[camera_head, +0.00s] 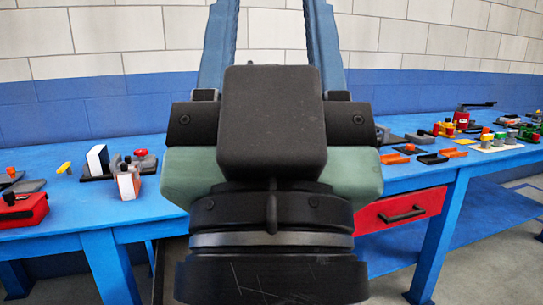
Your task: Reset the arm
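My gripper (270,45) is close to the camera in the middle of the head view, over the front of the blue table. Its dark housing and greenish sides fill the centre. Two long blue-grey fingers point up and away, with a wide gap of wall showing between them. The tips run past the top edge of the picture. Nothing shows between the visible parts of the fingers.
The blue table (60,185) runs along a blue and white wall. At left are a red box (24,211), a white block (97,159) and small parts. At right are dark trays (432,158), several coloured parts and a red drawer (400,219). My arm hides the middle.

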